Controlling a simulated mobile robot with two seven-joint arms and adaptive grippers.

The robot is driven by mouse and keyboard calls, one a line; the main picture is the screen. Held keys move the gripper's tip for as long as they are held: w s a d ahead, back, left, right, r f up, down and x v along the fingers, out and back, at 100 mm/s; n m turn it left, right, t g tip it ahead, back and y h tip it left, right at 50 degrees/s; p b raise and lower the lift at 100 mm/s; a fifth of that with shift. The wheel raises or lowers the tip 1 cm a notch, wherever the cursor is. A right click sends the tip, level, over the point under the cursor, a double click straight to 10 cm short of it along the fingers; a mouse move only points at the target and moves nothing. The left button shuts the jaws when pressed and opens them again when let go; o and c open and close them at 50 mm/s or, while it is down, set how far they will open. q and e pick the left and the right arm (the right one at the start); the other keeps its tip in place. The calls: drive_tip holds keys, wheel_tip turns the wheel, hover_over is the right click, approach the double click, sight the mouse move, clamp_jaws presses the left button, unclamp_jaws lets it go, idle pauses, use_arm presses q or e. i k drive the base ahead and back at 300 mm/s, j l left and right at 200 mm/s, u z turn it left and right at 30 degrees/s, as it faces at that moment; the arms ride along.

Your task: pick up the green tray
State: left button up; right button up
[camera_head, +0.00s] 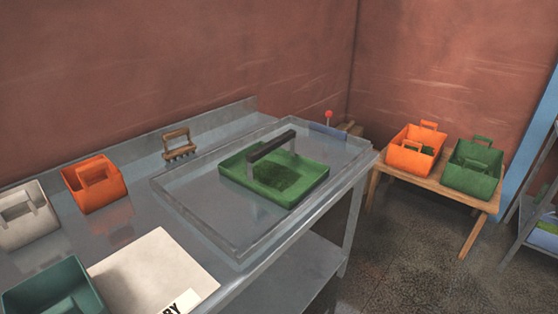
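The green tray (316,184) is a shallow square tray with a dark handle (271,146) arching over it. Green powder or grain seems to lie on its floor. It rests inside a wide, clear, shallow basin (190,214) on the metal table (135,218). Neither of my grippers shows in the head view, and nothing touches the tray.
An orange bin (94,184), a white bin (27,217) and a teal bin (54,289) stand on the table's left. A board (153,270) lies in front. A brush-like tool (178,144) sits behind. A wooden bench (440,187) holds orange (412,152) and green bins (472,170).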

sight(285, 178)
drive_tip(key=i+l+u, duration=0.1)
drive_tip(key=l, duration=0.2)
drive_tip(key=i+l, duration=0.25)
drive_tip(key=i+l+u, duration=0.15)
drive_tip(key=l, duration=0.3)
drive_tip(key=i+l, duration=0.15)
drive_tip(key=l, duration=0.2)
drive_tip(key=i+l+u, duration=0.15)
drive_tip(key=l, duration=0.2)
drive_tip(key=i+l, duration=0.1)
drive_tip(key=l, duration=0.25)
drive_tip(key=u, duration=0.05)
